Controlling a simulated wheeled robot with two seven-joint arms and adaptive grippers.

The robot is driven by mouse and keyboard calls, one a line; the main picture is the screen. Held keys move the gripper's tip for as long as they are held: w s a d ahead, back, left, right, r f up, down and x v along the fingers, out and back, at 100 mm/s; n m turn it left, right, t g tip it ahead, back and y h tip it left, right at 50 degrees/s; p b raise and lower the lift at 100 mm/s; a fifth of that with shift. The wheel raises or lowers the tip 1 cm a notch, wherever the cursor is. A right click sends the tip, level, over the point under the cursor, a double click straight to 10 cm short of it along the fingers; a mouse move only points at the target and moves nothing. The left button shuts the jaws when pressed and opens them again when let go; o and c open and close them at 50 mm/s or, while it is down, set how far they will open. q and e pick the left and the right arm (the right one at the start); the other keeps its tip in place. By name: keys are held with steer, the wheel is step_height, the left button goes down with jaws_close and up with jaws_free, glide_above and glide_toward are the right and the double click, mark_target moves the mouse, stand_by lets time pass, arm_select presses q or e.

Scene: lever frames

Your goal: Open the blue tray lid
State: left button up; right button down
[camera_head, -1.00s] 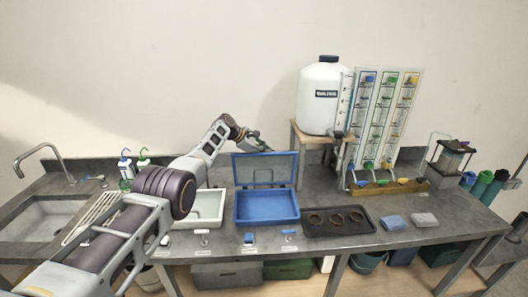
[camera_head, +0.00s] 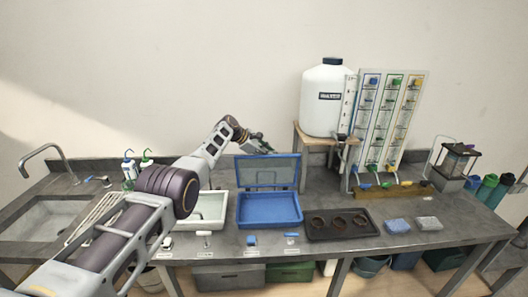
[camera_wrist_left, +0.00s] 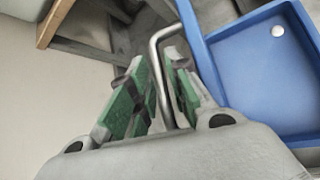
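The blue tray (camera_head: 268,222) stands on the bench with its lid (camera_head: 267,172) raised, standing nearly upright at the back edge. The inside of the tray looks empty. My left gripper (camera_head: 264,146) reaches in from the left, behind the lid's top edge. In the left wrist view its green-padded fingers (camera_wrist_left: 162,85) are close together around a bent grey metal handle (camera_wrist_left: 157,62), which runs between them. My right gripper is not in view.
A pale tray (camera_head: 207,210) stands left of the blue one, partly behind my arm. A dark tray with three rings (camera_head: 316,236) is at its right. A white tank (camera_head: 326,97) on a wooden stand is behind. A sink (camera_head: 45,218) lies far left.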

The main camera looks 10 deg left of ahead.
arm_select(q)
steer(key=shift+s+a+r, duration=0.15)
steer(key=shift+a+r, duration=0.05)
steer(key=shift+a, duration=0.05)
steer(key=v, duration=1.1)
stand_by(1.1)
steer(key=shift+s+a, duration=0.1)
steer(key=shift+s, duration=0.1)
stand_by(0.3)
